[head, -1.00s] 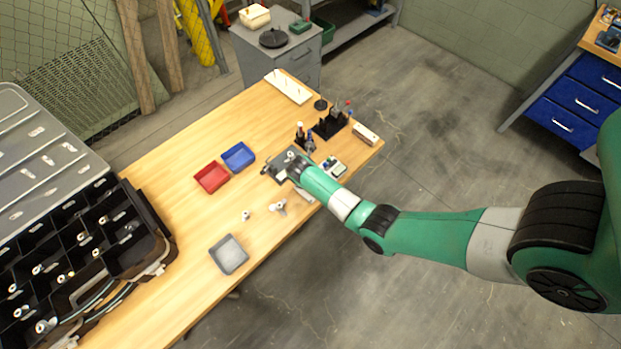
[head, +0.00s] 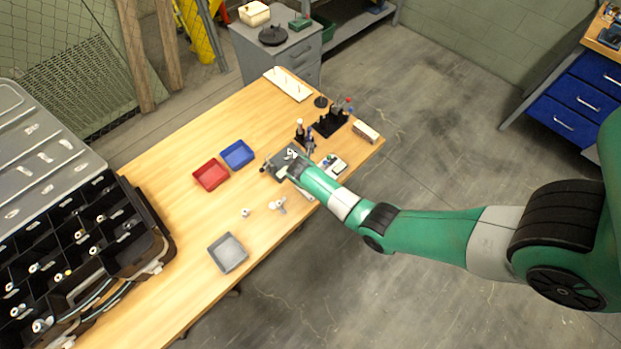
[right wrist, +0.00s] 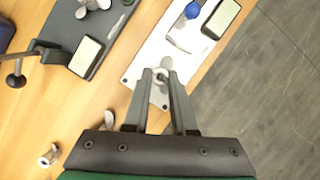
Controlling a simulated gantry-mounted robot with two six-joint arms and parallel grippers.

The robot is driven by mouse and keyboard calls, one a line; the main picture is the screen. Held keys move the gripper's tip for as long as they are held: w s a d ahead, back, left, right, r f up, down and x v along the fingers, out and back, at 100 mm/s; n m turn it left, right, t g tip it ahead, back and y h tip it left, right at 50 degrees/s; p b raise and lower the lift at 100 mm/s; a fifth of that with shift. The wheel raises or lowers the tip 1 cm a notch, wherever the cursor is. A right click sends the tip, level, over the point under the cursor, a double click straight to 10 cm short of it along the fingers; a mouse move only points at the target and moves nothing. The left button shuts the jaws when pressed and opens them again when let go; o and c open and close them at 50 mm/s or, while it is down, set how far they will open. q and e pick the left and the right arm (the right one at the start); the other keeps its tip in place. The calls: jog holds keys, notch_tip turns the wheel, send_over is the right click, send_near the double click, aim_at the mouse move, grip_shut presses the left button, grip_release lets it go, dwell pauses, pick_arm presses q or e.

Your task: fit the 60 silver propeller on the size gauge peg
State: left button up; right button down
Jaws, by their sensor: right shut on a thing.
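My right gripper (right wrist: 160,76) is shut on a small silver propeller (right wrist: 165,64), whose hub shows between the fingertips. I cannot read a size on it. In the right wrist view it is over the near end of a white plate (right wrist: 150,52) with a small screen (right wrist: 220,17) and a blue knob (right wrist: 193,10). I cannot tell whether it touches the plate, and no peg shows under it. A dark grey plate (right wrist: 118,22) with its own screen (right wrist: 87,57) lies to the left, with another silver propeller (right wrist: 92,4) on it. My left gripper is not in view.
Loose propellers (head: 278,205) (head: 245,212) lie on the bench. A grey tray (head: 228,253), red bin (head: 211,175) and blue bin (head: 237,155) stand left of my arm. A compartment case (head: 120,235) fills the left end. A black tool rack (head: 330,124) stands beyond the plates.

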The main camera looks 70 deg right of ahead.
jog(key=shift+f, duration=0.45)
jog(key=shift+f, duration=0.25)
dwell(0.4)
jog(key=c, duration=0.7)
grip_release()
jog(key=shift+o, duration=0.2)
jog(key=p+v, duration=0.4)
jog(key=v, duration=0.7)
jog(key=shift+r+p, duration=0.4)
notch_tip(320, 180, up, 4)
jog(key=p, duration=0.5)
